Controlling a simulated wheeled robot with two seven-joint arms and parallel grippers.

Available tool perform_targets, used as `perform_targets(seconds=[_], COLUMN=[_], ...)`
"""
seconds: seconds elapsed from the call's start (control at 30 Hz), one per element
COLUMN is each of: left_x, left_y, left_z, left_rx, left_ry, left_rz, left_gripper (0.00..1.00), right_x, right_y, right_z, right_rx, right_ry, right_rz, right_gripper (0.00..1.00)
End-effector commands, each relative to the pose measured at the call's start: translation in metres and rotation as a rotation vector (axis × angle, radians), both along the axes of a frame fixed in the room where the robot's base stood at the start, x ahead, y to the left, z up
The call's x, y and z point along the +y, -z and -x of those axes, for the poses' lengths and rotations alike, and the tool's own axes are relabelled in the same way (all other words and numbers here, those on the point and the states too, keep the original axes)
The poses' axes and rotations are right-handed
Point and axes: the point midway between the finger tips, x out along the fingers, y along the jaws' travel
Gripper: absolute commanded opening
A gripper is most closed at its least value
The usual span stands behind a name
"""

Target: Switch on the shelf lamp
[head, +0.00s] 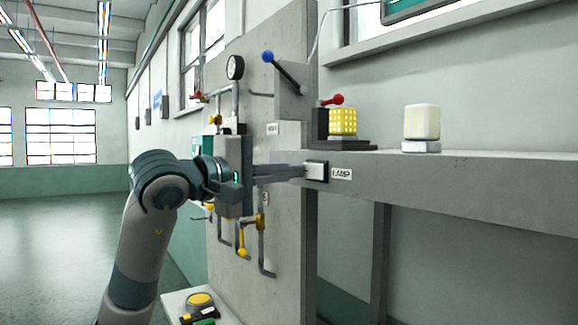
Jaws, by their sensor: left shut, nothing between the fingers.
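The shelf lamp (421,122) is a pale, ribbed block on a white base, standing on the grey shelf; it looks pale and unlit, though I cannot be sure. The lamp switch (317,171) is a white rocker plate on the shelf's front edge, beside a label reading LAMP (341,174). My left gripper (303,172) is shut and empty, its fingertips at the left edge of the switch; I cannot tell whether they touch it. My right gripper is not in view.
A yellow gridded block (343,121) sits on a dark stand on the shelf (460,180), with a red-knobbed lever (334,100) behind. A blue-knobbed lever (283,70), a gauge (235,67) and pipes with yellow valves (243,245) are on the grey panel. A yellow button (199,299) is below.

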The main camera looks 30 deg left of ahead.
Motion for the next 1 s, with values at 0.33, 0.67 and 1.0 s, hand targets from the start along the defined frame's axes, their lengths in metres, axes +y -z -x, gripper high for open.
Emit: perform_targets(seconds=[0.33, 0.67, 1.0], left_x=[0.0001, -0.0003, 0.0045], left_y=[0.0005, 0.0006, 0.0019], left_z=[-0.0008, -0.0065, -0.0016], left_rx=[0.001, 0.002, 0.002], left_ry=[0.002, 0.055, 0.056], left_rz=[0.000, -0.004, -0.004], left_gripper=[0.00, 0.00, 0.00], right_x=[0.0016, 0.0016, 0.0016], right_y=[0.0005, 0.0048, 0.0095], right_z=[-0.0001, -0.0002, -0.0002], right_rx=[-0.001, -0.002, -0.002], right_ry=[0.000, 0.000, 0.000], right_rz=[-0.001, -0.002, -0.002], right_gripper=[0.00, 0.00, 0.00])
